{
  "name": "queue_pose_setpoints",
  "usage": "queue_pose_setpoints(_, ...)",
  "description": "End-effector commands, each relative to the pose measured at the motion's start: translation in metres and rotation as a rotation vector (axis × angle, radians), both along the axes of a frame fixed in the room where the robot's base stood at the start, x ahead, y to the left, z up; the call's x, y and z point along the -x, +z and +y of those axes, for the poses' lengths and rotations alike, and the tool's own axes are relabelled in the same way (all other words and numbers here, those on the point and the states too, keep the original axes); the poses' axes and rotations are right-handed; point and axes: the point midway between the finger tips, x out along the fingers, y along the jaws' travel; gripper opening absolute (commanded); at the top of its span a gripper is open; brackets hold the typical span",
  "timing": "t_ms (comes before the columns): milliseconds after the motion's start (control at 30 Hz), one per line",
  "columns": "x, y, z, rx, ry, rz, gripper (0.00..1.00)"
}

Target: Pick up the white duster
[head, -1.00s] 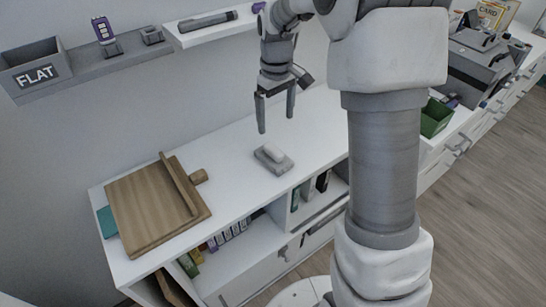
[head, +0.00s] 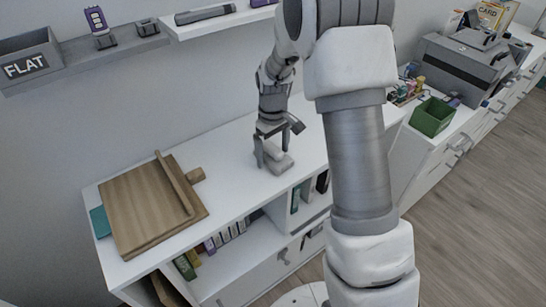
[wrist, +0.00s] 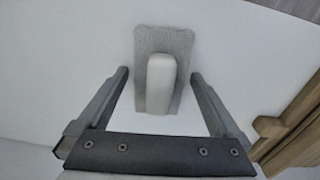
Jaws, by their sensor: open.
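The white duster (wrist: 161,85) has a rounded white handle on a grey fuzzy pad (wrist: 165,40). My gripper (head: 269,160) is low over the desk at the duster, pointing down. In the wrist view my gripper (wrist: 160,78) is open, with one finger on each side of the duster and a gap on both sides. The head view partly hides the duster behind the fingers.
A wooden board (head: 150,210) with a raised bar lies on the desk to the left. A wall shelf with a grey FLAT bin (head: 27,62) is behind. A green box (head: 432,117) stands at the right. The desk around the duster is clear.

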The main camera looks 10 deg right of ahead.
Motion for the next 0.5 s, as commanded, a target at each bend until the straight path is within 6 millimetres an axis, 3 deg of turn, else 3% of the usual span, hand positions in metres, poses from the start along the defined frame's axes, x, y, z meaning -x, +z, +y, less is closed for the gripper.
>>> queue_pose_setpoints(200,-0.0004,-0.0007,0.0,0.0,0.0,-0.001,1.0)
queue_pose_setpoints(500,-0.0003,-0.0006,-0.0001,0.0,0.0,-0.001,0.46)
